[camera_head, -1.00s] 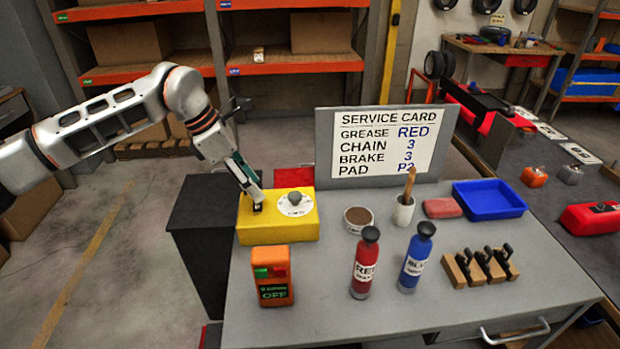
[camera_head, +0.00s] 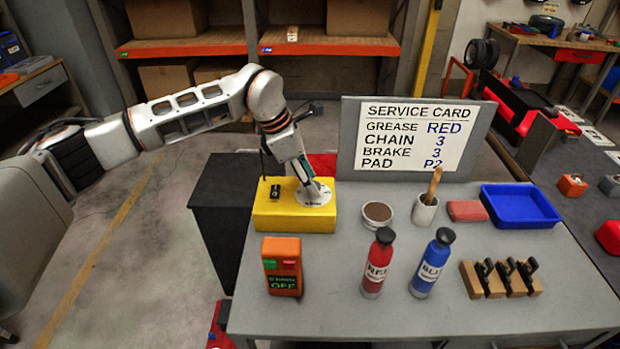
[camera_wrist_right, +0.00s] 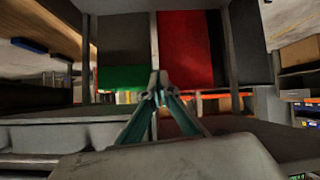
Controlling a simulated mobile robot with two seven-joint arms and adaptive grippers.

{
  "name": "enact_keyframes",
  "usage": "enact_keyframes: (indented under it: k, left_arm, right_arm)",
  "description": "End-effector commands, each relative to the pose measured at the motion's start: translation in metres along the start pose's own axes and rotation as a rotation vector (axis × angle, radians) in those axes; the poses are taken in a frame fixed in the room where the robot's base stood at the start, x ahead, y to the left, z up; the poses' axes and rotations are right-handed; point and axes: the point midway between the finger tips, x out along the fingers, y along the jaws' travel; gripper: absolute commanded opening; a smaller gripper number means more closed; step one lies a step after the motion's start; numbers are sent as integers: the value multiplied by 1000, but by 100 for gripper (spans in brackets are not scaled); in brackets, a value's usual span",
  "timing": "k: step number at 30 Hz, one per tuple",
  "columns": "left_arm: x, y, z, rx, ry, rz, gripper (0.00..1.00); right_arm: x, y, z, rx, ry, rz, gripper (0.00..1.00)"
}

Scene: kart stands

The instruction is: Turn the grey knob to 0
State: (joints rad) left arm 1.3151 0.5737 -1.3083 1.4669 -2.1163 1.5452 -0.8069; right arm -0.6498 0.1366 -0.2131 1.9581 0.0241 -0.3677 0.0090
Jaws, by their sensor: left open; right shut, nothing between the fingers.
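The yellow box (camera_head: 265,217) stands on the left part of the grey table. On its top is a round white dial (camera_head: 325,196). The grey knob at the dial's middle is hidden behind my left gripper (camera_head: 312,190). The left gripper points down at the dial with its fingertips at the knob's place; I cannot tell whether they touch it. A small black switch (camera_head: 275,190) sits on the box left of the dial. My right gripper (camera_wrist_right: 158,78) shows only in the right wrist view, with its fingertips together and empty.
An orange OFF box (camera_head: 282,268), a red bottle (camera_head: 377,268) and a blue bottle (camera_head: 431,268) stand in front. A brown-filled tin (camera_head: 377,213) and a white cup (camera_head: 424,213) stand right of the yellow box. The service card (camera_head: 416,137) stands behind.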

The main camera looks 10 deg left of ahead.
Motion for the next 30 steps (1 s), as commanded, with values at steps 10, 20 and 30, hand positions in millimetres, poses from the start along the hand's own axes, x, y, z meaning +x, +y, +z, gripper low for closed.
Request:
enact_keyframes:
  k: [10,20,30]
  left_arm:
    - [4,0,0,0,0,1,40]
    - [4,0,0,-2,0,1,4]
    - [4,-1,0,-95,-1,42,4]
  right_arm:
    - [0,2,-4,-3,6,2,0]
    - [0,2,-4,-3,7,2,0]
    - [3,1,2,-3,6,2,0]
